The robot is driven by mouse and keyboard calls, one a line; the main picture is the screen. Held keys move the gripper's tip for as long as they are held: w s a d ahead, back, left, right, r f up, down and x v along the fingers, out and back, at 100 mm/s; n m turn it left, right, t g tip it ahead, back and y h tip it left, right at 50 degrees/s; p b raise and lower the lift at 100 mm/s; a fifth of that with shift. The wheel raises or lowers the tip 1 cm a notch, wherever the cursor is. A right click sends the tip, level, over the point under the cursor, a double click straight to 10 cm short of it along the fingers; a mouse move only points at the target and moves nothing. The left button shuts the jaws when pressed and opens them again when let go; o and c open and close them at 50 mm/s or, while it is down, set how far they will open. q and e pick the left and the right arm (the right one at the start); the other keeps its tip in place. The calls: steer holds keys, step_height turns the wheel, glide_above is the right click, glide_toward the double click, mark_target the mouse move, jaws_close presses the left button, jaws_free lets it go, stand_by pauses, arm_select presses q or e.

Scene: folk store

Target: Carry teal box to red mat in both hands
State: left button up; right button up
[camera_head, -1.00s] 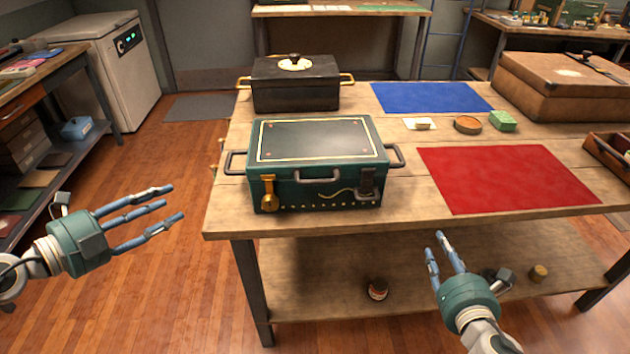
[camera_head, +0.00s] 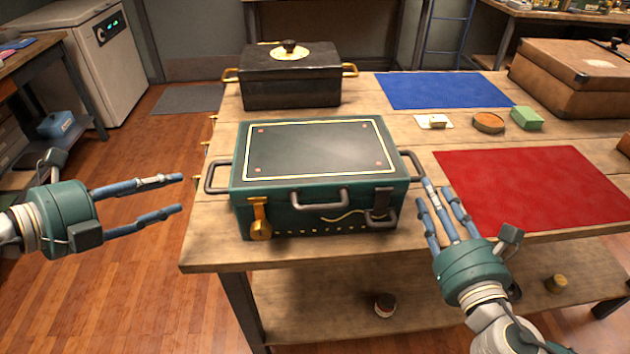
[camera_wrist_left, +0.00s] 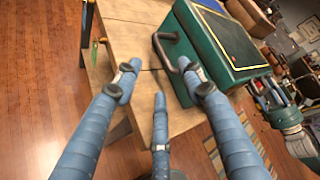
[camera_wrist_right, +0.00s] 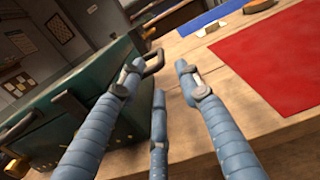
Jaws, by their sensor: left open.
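The teal box (camera_head: 318,170) sits flat on the wooden table, with a dark lid panel and a dark handle at each side. The red mat (camera_head: 532,188) lies flat on the table to its right, with bare wood between them. My left gripper (camera_head: 182,194) is open and empty, left of the box and apart from its left handle (camera_head: 216,177). That handle also shows in the left wrist view (camera_wrist_left: 168,50), ahead of the fingers. My right gripper (camera_head: 440,198) is open at the box's right side, its fingers close to the right handle (camera_wrist_right: 153,62); whether they touch it I cannot tell.
A black box (camera_head: 290,80) stands behind the teal box. The table's front edge is close before the box.

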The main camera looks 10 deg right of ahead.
mark_target(210, 180)
steer(key=shift+s, duration=0.15)
arm_select(q)
steer(key=x, duration=1)
steer(key=shift+w+d+f, duration=0.1)
steer(key=shift+w+d, duration=0.1)
steer(key=shift+d, duration=0.1)
arm_select(e)
steer(key=w, duration=1.1)
steer(key=shift+d, duration=0.1)
arm_select(q)
jaws_close()
arm_select(e)
jaws_close()
